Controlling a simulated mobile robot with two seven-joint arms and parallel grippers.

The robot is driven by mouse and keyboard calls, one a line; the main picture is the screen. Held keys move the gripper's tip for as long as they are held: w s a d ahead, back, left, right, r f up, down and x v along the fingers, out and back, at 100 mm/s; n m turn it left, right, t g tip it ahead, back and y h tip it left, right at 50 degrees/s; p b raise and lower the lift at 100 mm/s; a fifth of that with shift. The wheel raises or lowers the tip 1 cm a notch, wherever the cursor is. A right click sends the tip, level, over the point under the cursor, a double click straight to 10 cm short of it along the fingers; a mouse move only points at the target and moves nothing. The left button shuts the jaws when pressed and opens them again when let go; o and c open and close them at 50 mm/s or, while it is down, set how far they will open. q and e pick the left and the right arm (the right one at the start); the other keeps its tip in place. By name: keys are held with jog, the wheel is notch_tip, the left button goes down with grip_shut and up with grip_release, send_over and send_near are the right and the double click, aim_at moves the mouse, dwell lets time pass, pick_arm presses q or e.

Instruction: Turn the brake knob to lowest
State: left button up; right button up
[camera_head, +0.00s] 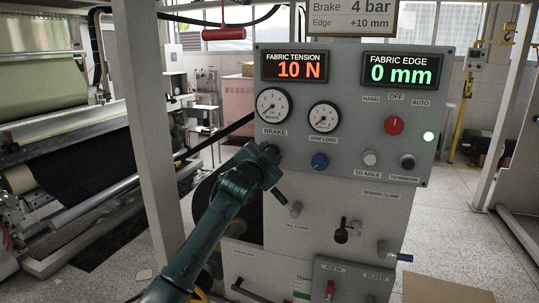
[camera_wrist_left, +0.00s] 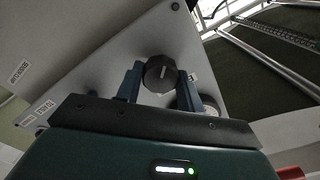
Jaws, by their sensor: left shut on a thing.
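The brake knob (camera_wrist_left: 160,73) is black and round with a pale pointer line, seen in the left wrist view on the grey panel. My left gripper (camera_wrist_left: 160,80) is shut on it, one blue finger on each side. In the head view my left gripper (camera_head: 271,153) reaches the panel just below the BRAKE label and hides the knob. The brake gauge (camera_head: 273,105) sits above it; its exact reading is too small to tell. The fabric tension display (camera_head: 298,69) reads 10 N. My right gripper is not in view.
The panel also has an arm load gauge (camera_head: 323,117), a blue knob (camera_head: 320,161), a red selector (camera_head: 394,126) and a fabric edge display (camera_head: 403,73) reading 0 mm. A sign (camera_head: 352,16) above reads Brake 4 bar, Edge +10 mm. A white post (camera_head: 147,120) stands left of the panel.

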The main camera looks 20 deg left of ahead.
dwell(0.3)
pick_arm(q)
jog(key=o, duration=1)
jog(key=shift+s, duration=0.1)
jog(key=s+b, duration=0.2)
jog(key=s, duration=1.1)
jog(key=shift+a+b, duration=0.2)
jog(key=shift+b, duration=0.15)
